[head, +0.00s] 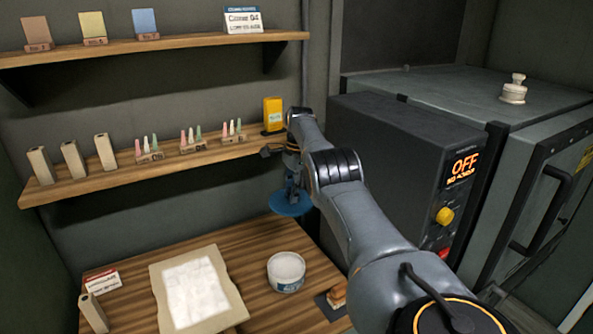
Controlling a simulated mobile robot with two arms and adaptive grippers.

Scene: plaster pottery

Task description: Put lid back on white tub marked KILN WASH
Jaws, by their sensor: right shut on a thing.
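The white tub (286,271) stands upright on the wooden table. Its top is uncovered and pale material shows inside. Writing on its side is too small to read. My right gripper (293,188) is shut on a round blue lid (288,206), held above the table's back right part, behind the tub and apart from it. The right forearm hides part of the gripper, so the exact grip on the lid is unclear. My left gripper is not in view.
A pale slab with a white sheet (160,296) lies left of the tub on the table (250,245). A dark pad with a small brown block (338,297) lies to its right. Shelves hold cones and tiles. A kiln control box (400,150) reads OFF.

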